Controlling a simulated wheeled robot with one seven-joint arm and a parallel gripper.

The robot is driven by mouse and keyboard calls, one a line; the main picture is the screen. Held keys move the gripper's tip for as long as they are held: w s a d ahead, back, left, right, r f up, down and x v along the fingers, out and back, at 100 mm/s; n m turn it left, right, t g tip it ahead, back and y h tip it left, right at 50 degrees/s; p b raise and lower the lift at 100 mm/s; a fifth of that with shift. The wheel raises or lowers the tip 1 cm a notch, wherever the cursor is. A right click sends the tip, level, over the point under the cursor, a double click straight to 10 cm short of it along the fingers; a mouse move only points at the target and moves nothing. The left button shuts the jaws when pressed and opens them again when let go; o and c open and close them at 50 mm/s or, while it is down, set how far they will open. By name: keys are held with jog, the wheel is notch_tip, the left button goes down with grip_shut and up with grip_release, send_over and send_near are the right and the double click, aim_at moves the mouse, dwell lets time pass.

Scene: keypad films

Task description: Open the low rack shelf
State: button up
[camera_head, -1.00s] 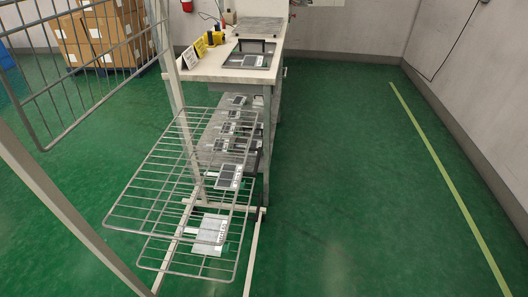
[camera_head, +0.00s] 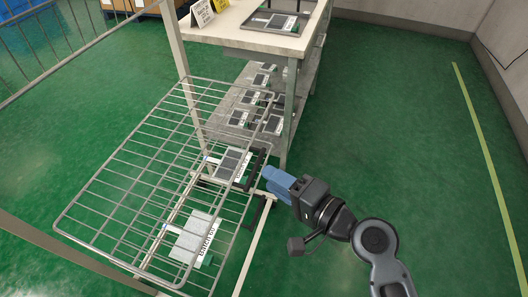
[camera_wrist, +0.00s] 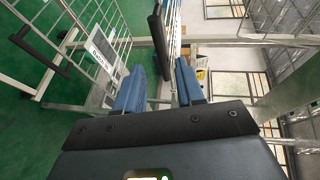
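The rack has stacked wire shelves. A wire shelf (camera_head: 125,180) lies below the top one and has a black handle (camera_head: 256,163) at its right end. A lower wire shelf shows beneath it, with its own black handle (camera_head: 263,212). My gripper (camera_head: 270,182) has blue fingers and is at the right end of the rack, close to the upper of these two handles. In the wrist view my gripper (camera_wrist: 158,80) is open, and a black handle (camera_wrist: 158,48) stands upright ahead, in line with the gap. Contact cannot be told. Another black handle (camera_wrist: 40,55) is at left.
A worktable (camera_head: 260,38) with a tray (camera_head: 280,20) on top stands behind the rack. Several keypads lie on its under-shelf. A keypad panel (camera_head: 232,164) and a labelled light panel (camera_head: 197,236) lie at the rack. Green floor to the right is clear.

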jog(key=x, duration=0.8)
jog(key=shift+r, duration=0.1)
jog(key=shift+c, duration=0.3)
jog(key=shift+d, duration=0.1)
jog(key=c, duration=0.6)
grip_shut()
